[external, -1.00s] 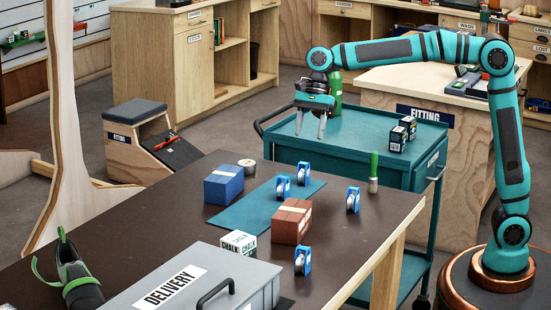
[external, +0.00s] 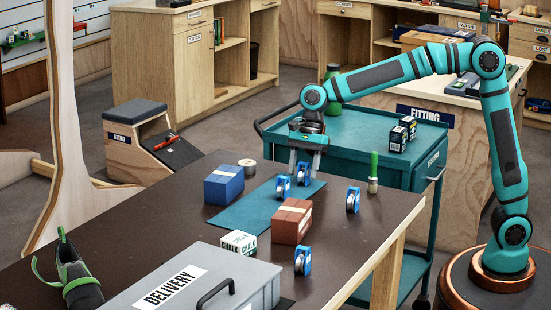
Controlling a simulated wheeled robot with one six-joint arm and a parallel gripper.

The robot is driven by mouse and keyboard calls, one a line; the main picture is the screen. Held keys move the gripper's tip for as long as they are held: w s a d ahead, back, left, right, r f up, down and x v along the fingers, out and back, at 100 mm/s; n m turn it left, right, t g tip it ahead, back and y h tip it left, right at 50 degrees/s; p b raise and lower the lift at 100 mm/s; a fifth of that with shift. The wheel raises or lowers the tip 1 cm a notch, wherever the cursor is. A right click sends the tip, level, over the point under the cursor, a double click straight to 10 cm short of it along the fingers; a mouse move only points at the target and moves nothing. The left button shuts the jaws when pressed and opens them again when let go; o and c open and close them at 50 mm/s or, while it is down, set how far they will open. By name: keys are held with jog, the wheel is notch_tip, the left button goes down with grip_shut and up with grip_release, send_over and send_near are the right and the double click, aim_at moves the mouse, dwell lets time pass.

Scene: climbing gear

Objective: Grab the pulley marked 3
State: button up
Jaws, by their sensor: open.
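Several blue pulleys with silver wheels stand on the dark table. Two pulleys stand close together on the teal mat (external: 240,214): a left one (external: 283,189) and a right one (external: 302,174). A third pulley (external: 353,200) stands to the right, off the mat, and another pulley (external: 303,261) stands nearer the front. I cannot read a number on any of them. My gripper (external: 304,168) points down with its fingers apart, at the right one of the mat pair. Its fingers overlap that pulley's top in the picture; I cannot tell whether they touch.
A blue box (external: 224,185) and a brick-red box (external: 291,222) flank the mat pulleys. A green-handled tool (external: 373,172) stands upright at the back right. A chalk box (external: 239,243) and a grey delivery case (external: 200,285) fill the front. A teal cart (external: 345,148) adjoins behind.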

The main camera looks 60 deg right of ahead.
jog(key=shift+a+f, duration=0.25)
jog(key=shift+f, duration=0.35)
jog(key=shift+c, duration=0.2)
jog(key=c, duration=1.1)
jog(key=shift+o, duration=0.2)
jog(key=shift+r, duration=0.1)
